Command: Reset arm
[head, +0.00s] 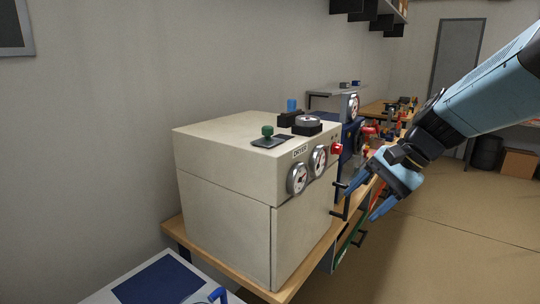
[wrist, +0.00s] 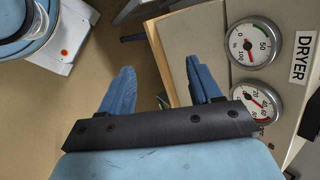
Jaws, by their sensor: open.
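My gripper (head: 363,206) is blue with a dark mount and hangs from my blue arm at the right of the head view. It is in the air at the right of the beige dryer (head: 222,206), by its front right edge. Its two blue fingers are spread apart with nothing between them. In the wrist view my gripper (wrist: 160,90) also shows open and empty over the brown floor. The dryer's front with its "DRYER" label and two round gauges (wrist: 254,43) is close beside the right finger there.
The dryer stands on a wooden bench (head: 182,238). A green knob (head: 267,131), a blue cylinder (head: 292,105) and a red button (head: 337,148) are on it. Other equipment crowds the bench behind. Open floor (head: 450,235) lies right.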

